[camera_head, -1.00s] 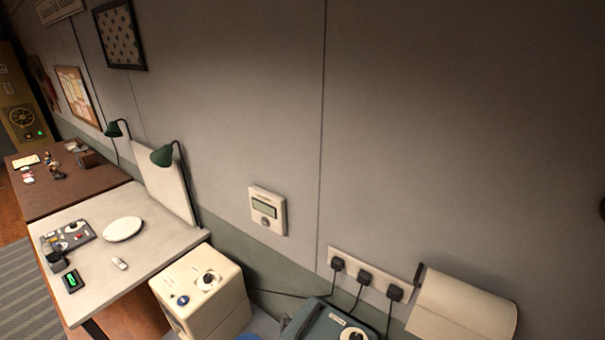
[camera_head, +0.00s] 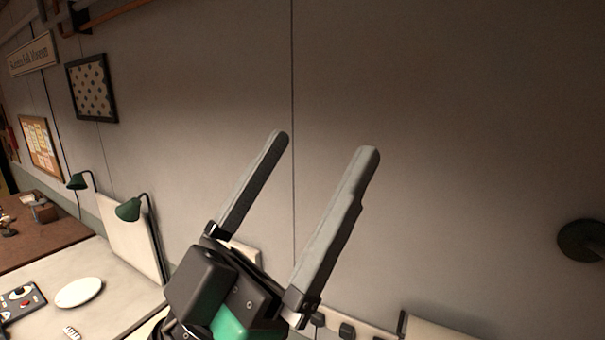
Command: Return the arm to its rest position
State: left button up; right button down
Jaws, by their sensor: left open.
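My left gripper (camera_head: 325,146) stands large in the lower middle of the head view, its two grey fingers pointing up. The fingers are wide apart with nothing between them, and the bare wall shows through the gap. My right gripper is not in view.
A white table (camera_head: 120,270) with a round white plate (camera_head: 78,293) and a control panel (camera_head: 20,300) is at lower left. Green lamps (camera_head: 131,208) stand behind it. A power strip (camera_head: 365,328) is low on the wall. A dark round fixture (camera_head: 582,240) is at right.

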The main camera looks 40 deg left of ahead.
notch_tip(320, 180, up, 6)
jog(key=p, duration=0.5)
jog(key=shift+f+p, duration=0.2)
jog(key=shift+p, duration=0.15)
dwell(0.7)
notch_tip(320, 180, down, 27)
jog(key=b, duration=2.7)
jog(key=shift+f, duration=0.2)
jog(key=shift+b, duration=0.3)
